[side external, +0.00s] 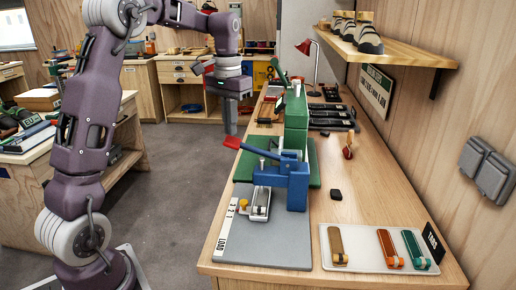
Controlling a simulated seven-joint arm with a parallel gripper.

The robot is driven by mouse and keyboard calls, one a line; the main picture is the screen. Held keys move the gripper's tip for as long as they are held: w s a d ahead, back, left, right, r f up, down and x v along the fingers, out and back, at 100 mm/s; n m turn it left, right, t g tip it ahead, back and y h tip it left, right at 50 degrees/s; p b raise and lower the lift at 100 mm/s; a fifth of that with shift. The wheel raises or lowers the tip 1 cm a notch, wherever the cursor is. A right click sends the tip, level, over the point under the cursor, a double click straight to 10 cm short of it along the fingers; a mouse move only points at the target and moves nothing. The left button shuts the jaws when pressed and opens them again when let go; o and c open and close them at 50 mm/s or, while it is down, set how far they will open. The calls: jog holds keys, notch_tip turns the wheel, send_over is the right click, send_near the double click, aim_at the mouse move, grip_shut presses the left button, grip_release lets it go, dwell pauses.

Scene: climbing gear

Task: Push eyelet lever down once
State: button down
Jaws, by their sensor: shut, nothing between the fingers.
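Two lever presses stand on the wooden bench. The nearer blue press (296,181) has a lever with a red grip (232,142) that slants up to the left. The green press (296,120) behind it has a green-tipped lever (279,72) raised up and to the left. I cannot tell which is the eyelet lever. My gripper (230,130) points down, shut and empty, just behind the red grip in the picture and left of the green press. I cannot tell whether it touches the red grip.
The blue press has a grey base (265,247) with a numbered strip (228,230). A tray (361,262) with coloured tabs lies front right. A red lamp (314,55) and black items (330,114) stand farther back. A shelf of shoes (430,58) overhangs the right. Floor left of the bench is clear.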

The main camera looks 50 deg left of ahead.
dwell(0.5)
jog(key=shift+f, duration=4.4)
jog(key=shift+s+a+r, duration=0.1)
jog(key=shift+a+r, duration=0.05)
jog(key=shift+r, duration=6.45)
jog(key=s+d+r+m+t, duration=0.15)
jog(key=s+d+r, duration=0.25)
jog(key=s+d, duration=0.45)
jog(key=s+d+f+t, duration=0.2)
jog(key=s+d+f, duration=0.1)
jog(key=s+d, duration=0.2)
jog(key=s+d+f+m+t, duration=0.1)
jog(key=s+d+f, duration=0.3)
jog(key=s, duration=0.6)
jog(key=shift+d+t, duration=0.55)
jog(key=shift+d, duration=0.3)
